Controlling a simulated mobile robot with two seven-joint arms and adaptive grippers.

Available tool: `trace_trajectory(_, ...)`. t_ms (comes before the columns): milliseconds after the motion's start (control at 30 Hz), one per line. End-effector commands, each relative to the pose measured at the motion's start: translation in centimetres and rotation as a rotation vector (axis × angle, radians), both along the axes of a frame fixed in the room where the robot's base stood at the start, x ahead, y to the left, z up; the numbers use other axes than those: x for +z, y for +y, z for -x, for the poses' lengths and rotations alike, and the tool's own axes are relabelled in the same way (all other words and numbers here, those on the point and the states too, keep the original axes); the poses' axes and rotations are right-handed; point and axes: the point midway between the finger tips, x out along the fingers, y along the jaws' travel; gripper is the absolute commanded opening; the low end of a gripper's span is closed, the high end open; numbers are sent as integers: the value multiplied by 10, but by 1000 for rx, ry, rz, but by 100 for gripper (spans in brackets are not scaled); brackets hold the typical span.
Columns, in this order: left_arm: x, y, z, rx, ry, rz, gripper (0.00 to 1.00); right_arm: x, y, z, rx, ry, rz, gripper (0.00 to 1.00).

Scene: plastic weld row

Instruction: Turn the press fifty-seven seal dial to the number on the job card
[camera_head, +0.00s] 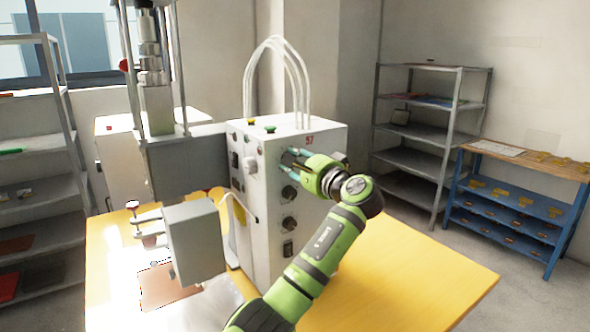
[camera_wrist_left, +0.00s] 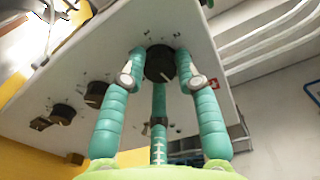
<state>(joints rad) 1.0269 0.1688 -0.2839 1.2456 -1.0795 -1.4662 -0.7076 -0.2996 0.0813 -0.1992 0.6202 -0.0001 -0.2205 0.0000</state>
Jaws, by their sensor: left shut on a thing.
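The press box (camera_head: 262,215) is a white cabinet with a red 57 near its top right edge. My left gripper (camera_head: 291,157) reaches its front panel at the topmost dial, which the fingers mostly hide in the head view. In the left wrist view the black round seal dial (camera_wrist_left: 159,63) sits between the teal fingertips of my left gripper (camera_wrist_left: 160,66), which are shut on it from both sides. Small marks surround the dial, too small to read. I cannot make out a job card or its number. My right gripper is not in view.
Lower black knobs (camera_head: 289,192) share the panel below the gripper. White hoses (camera_head: 280,48) loop above the box. Shelves and a blue bench (camera_head: 515,200) stand behind.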

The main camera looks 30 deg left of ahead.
Motion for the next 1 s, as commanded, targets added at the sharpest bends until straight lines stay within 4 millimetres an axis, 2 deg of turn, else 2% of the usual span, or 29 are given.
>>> trace_trajectory(567,2,-1,-1,-4,-32,9,0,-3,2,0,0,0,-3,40)
trace_trajectory(600,2,-1,-1,-4,-32,9,44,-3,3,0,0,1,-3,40)
trace_trajectory(633,2,0,-1,-3,-32,9,55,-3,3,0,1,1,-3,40)
trace_trajectory(1000,1,-2,0,-2,-29,10,55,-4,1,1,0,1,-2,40)
